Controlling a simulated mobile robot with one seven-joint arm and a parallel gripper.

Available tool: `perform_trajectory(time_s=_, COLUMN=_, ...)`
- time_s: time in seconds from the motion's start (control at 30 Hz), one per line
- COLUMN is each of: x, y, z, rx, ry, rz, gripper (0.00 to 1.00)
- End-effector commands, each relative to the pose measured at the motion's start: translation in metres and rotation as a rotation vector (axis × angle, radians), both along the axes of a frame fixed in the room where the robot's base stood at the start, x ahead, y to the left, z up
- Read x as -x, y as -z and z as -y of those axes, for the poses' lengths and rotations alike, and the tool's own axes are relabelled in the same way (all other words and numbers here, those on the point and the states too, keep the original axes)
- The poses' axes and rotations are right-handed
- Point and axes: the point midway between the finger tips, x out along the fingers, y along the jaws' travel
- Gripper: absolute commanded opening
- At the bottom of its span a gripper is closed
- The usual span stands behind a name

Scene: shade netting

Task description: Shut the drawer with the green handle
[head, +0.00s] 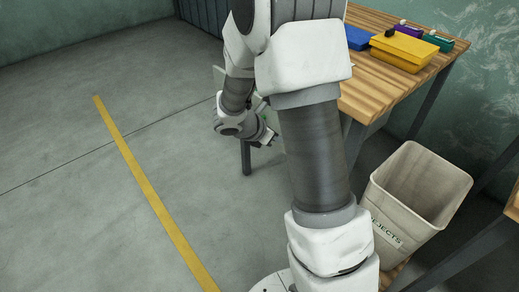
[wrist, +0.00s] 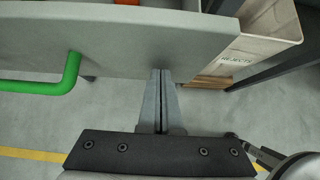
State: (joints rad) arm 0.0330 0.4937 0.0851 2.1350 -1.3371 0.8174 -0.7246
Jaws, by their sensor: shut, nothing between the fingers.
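The grey drawer front (wrist: 135,45) fills the upper left and middle of the wrist view. Its green handle (wrist: 45,86) is at the left. A strip of the space behind the front shows at the top edge, with a bit of something orange (wrist: 127,2), so the drawer stands out. My gripper (wrist: 161,72) is shut and empty, right of the handle, its tips overlapping the front's lower edge; I cannot tell whether they touch it. In the head view my gripper (head: 270,139) is low beside the workbench (head: 378,88), and my arm hides most of the drawer.
The rejects bin (head: 415,200) stands right of my arm and also shows in the wrist view (wrist: 258,47). A yellow box (head: 403,48) and several smaller items lie on the bench. Open floor with a yellow line (head: 150,185) is at the left.

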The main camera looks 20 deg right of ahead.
Motion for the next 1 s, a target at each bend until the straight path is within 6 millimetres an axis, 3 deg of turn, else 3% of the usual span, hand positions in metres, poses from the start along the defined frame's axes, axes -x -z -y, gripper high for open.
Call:
perform_trajectory(time_s=0.1, x=-0.01, y=-0.001, z=0.033, rx=0.002, ry=0.006, rz=0.001, gripper=0.0)
perform_trajectory(time_s=0.4, x=-0.029, y=-0.001, z=0.092, rx=0.001, ry=0.002, rz=0.0, gripper=0.0)
perform_trajectory(time_s=0.63, x=-0.037, y=0.0, z=0.115, rx=0.0, ry=0.0, rz=0.0, gripper=0.0)
perform_trajectory(time_s=1.0, x=-0.04, y=-0.001, z=0.125, rx=0.004, ry=0.003, rz=0.001, gripper=0.0)
